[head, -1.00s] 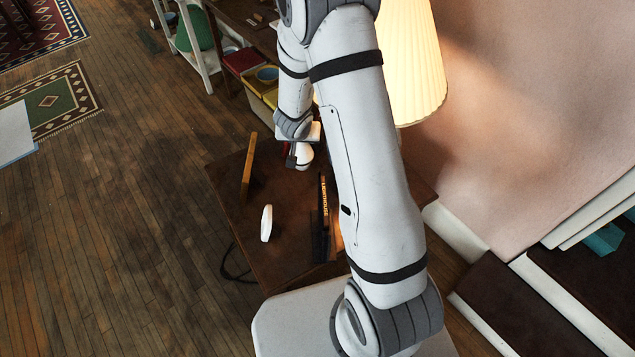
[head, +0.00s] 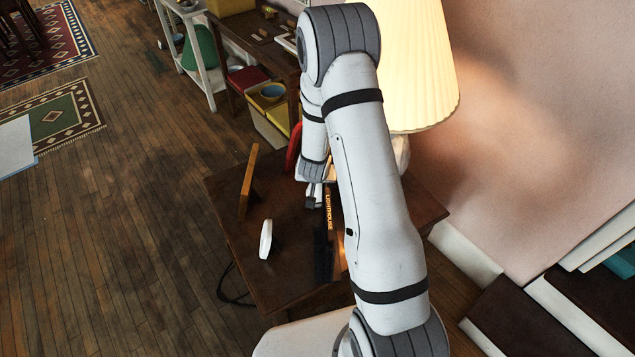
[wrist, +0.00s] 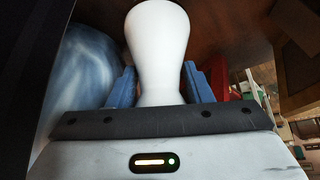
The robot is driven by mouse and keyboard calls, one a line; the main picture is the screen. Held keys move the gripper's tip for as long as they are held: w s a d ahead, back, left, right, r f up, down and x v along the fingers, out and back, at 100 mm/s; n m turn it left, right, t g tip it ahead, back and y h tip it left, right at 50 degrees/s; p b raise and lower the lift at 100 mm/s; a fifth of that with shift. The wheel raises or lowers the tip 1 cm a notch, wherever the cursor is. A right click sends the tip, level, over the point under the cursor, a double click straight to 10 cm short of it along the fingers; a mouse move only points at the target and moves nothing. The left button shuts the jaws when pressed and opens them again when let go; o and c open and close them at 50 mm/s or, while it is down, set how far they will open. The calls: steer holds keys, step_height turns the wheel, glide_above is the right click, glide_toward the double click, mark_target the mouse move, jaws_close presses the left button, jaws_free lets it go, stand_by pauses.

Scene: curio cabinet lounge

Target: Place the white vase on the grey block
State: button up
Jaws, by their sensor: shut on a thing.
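The white vase (wrist: 157,45) is between the blue fingers of my gripper (wrist: 157,72) in the wrist view, narrow at its waist and wider at the end away from me. My gripper is shut on it. In the head view my gripper (head: 313,198) is over the dark wooden table (head: 290,225), next to a dark upright item with orange "LIGHTHOUSE" lettering. I cannot make out the vase there. I cannot pick out the grey block in either view.
The table holds a tilted wooden frame (head: 248,182), a small white object (head: 266,240), the lettered item (head: 328,212) and a red object (head: 293,147). A lit lamp (head: 425,70) stands behind my arm. A blue-and-white marbled object (wrist: 85,68) is close left of the vase.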

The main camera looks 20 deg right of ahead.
steer(key=shift+d+f, duration=0.1)
steer(key=shift+f, duration=0.5)
steer(key=shift+f, duration=0.2)
steer(key=o, duration=1.2)
steer(key=shift+r, duration=0.1)
